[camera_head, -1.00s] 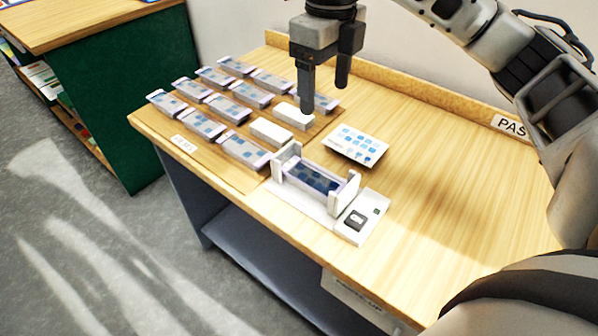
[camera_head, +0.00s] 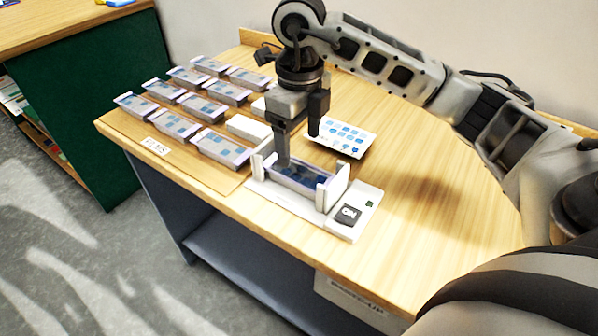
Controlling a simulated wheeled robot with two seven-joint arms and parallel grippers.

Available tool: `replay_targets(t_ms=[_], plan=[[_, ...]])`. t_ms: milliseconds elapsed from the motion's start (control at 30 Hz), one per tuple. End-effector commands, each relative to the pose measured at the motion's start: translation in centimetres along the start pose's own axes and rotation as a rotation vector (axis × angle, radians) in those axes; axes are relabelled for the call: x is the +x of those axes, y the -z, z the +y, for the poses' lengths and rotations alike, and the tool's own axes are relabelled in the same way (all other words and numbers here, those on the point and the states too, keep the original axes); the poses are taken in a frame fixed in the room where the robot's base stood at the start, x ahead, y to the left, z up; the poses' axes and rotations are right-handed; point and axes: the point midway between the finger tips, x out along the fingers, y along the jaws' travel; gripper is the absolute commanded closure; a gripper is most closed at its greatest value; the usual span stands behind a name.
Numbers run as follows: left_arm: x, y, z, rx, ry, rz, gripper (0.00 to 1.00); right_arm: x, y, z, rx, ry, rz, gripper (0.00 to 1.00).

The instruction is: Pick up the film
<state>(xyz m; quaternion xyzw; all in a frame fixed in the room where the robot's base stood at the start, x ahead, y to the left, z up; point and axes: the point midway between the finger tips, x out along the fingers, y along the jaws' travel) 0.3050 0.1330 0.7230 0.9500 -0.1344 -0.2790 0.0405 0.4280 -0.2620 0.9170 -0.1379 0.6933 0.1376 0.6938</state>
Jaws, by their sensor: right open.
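A dark blue film (camera_head: 302,180) lies in a white holder (camera_head: 322,203) with upright end posts, near the front edge of the table. More films with bluish squares, such as this one (camera_head: 222,147), lie in rows on a wooden board to the left. My right gripper (camera_head: 299,150) is open and points down at the holder. Its nearer finger overlaps the film's left end in the picture; the farther finger is behind the holder. I cannot tell whether either finger touches the film. My left gripper is not in view.
A white card with blue pictures (camera_head: 343,138) lies behind the holder. A white box with a dark "ON" switch (camera_head: 347,214) adjoins the holder's right end. A white block (camera_head: 248,128) lies to the left. The table's right part (camera_head: 440,215) is clear.

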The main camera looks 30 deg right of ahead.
Motion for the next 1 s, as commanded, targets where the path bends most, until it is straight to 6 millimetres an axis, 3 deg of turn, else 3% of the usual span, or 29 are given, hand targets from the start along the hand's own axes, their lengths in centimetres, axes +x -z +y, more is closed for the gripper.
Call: replay_targets(t_ms=[300, 600, 633, 800, 1000], plan=[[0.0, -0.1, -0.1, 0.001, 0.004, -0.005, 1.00, 4.4, 0.3, 0.5, 0.000, -0.001, 0.003, 0.27], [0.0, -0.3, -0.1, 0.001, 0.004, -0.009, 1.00, 5.0, 0.2, 0.5, 0.000, 0.000, 0.000, 0.27], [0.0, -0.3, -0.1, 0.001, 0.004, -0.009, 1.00, 5.0, 0.2, 0.5, 0.000, 0.000, 0.000, 0.30], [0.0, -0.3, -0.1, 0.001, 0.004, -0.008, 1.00, 5.0, 0.2, 0.5, 0.000, -0.001, 0.000, 0.75], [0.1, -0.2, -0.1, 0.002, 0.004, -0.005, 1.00, 5.0, 0.2, 0.5, 0.000, 0.000, 0.000, 0.75]])
